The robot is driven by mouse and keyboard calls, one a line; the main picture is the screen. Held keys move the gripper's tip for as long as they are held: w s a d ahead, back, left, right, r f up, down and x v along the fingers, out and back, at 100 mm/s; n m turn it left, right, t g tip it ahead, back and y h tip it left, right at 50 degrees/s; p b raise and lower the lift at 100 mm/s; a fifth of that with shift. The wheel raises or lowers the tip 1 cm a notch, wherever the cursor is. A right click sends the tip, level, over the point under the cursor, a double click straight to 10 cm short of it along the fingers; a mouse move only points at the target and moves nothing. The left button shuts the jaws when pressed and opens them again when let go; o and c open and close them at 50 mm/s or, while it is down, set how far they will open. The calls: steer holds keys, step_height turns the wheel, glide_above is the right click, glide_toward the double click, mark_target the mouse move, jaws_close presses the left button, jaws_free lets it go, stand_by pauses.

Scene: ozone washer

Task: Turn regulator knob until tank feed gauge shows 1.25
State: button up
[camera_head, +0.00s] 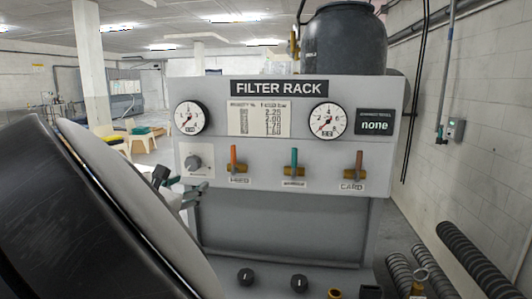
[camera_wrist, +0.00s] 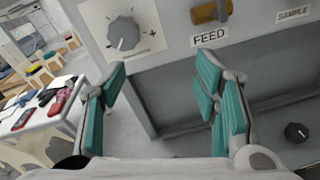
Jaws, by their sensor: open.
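The grey regulator knob (camera_head: 193,162) sits on a pale plate at the left of the filter rack panel. In the wrist view the knob (camera_wrist: 124,33) is at the upper left, between minus and plus marks. A round white gauge (camera_head: 191,117) is above the knob, and a second gauge (camera_head: 327,120) is further right. Their small labels are not clearly legible, so I cannot tell which is the tank feed gauge or read exact values. My gripper (camera_wrist: 160,72) is open and empty, its teal pads apart, below the knob and not touching it. My arm partly hides it in the head view.
Three valve handles, orange (camera_head: 234,158), teal (camera_head: 294,162) and orange-brown (camera_head: 359,163), line the panel right of the knob. A printed card (camera_head: 258,118) and a screen reading "none" (camera_head: 375,122) are above. Black knobs (camera_head: 246,277) sit low in front. A white table (camera_wrist: 45,118) stands left.

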mark_target(191, 166)
steer(key=s+a+r+n+t+y, duration=0.1)
steer(key=s+a+r+n, duration=0.1)
steer(key=a+n, duration=0.15)
steer(key=shift+m, duration=0.35)
steer(key=w+b, duration=0.1)
steer(key=w, duration=0.3)
steer(key=w+b, duration=0.1)
steer(key=w, duration=0.3)
steer(key=w+b, duration=0.1)
steer(key=w, duration=0.3)
steer(key=shift+d+f, duration=0.3)
steer(key=shift+w+d+r+b, duration=0.15)
steer(key=shift+w+b, duration=0.2)
steer(key=shift+w, duration=0.3)
steer(key=shift+c, duration=0.6)
steer(key=c, duration=1.1)
